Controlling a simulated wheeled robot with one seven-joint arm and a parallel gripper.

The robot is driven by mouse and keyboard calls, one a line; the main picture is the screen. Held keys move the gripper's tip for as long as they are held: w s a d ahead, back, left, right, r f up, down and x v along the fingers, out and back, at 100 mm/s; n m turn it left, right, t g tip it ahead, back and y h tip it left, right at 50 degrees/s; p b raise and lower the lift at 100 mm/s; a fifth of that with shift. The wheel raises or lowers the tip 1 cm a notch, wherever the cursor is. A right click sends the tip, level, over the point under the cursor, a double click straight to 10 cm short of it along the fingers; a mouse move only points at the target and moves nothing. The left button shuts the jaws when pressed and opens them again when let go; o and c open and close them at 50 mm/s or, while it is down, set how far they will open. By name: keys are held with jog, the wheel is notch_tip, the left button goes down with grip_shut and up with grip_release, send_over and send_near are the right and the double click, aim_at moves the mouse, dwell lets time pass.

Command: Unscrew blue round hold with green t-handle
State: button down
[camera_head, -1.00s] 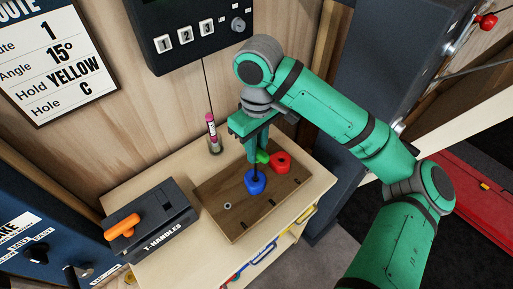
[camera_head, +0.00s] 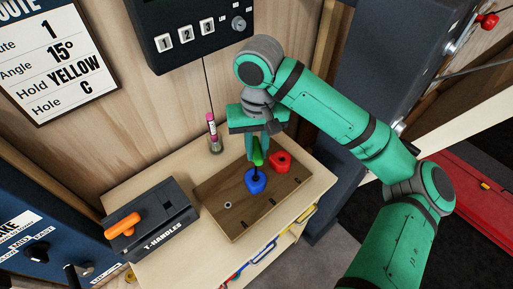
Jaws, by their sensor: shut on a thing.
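The blue round hold (camera_head: 256,181) sits on the brown wooden board (camera_head: 218,222), with the dark shaft of the T-handle standing in it. The green T-handle (camera_head: 258,158) shows its grip just above the blue hold. My gripper (camera_head: 257,147) points down over the hold and is shut on the green T-handle; its fingers partly hide the handle. Whether the hold is loose from the board cannot be seen.
A red hold (camera_head: 281,162) sits on the board close to the right of the handle. A black T-handles box (camera_head: 165,222) with an orange T-handle (camera_head: 123,225) stands at left. A pink marker (camera_head: 211,127) stands upright behind the board. The board's front left is clear.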

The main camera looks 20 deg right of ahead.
jog(key=shift+f, duration=0.1)
jog(key=shift+f, duration=0.6)
jog(key=shift+f, duration=0.85)
